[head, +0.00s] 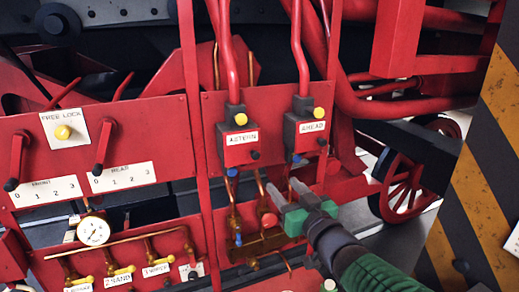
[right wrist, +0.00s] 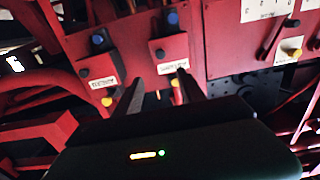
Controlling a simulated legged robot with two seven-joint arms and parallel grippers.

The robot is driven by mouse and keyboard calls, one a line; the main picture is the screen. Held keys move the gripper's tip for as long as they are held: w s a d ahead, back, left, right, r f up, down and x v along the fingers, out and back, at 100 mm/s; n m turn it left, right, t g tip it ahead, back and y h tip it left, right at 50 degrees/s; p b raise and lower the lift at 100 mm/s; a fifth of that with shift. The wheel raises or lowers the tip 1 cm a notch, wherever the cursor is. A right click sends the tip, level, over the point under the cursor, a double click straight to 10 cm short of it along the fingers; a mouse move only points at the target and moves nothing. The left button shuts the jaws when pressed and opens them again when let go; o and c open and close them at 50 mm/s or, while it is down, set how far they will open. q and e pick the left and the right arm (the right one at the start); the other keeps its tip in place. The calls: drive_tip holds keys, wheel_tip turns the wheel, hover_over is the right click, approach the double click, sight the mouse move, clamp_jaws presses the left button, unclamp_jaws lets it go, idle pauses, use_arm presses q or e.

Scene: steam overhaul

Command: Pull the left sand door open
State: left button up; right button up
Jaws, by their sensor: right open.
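I cannot make out a sand door in either view. A small plate lettered "2 SAND" (head: 117,279) sits under a brass valve at the lower left of the head view. My right gripper (head: 282,188), green with grey fingers, is open and empty. It is in front of the lower red panel, just below the "AHEAD" box (head: 304,128) and right of the brass pipes. In the right wrist view, its two dark fingers (right wrist: 160,84) stand apart, pointing toward the panel, which appears upside down there. My left gripper is not in view.
The "ASTERN" box (head: 240,137), a pressure gauge (head: 93,230), brass valves (head: 112,267) and two red levers (head: 103,146) are on the panels. A red spoked wheel (head: 404,187) and a black-and-yellow striped panel (head: 490,140) stand at the right.

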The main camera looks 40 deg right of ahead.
sight(256, 157)
drive_tip(key=b+x, duration=0.1)
drive_tip(key=x, duration=0.4)
drive_tip(key=b+x, duration=0.2)
drive_tip(key=x, duration=0.4)
drive_tip(key=b+x, duration=0.1)
drive_tip(key=x, duration=0.5)
drive_tip(key=shift+d+f+b, duration=0.1)
drive_tip(key=shift+f+b, duration=0.2)
drive_tip(key=shift+s+r, duration=0.1)
drive_tip(key=shift+s, duration=0.05)
drive_tip(key=shift+c, duration=0.9)
clamp_jaws()
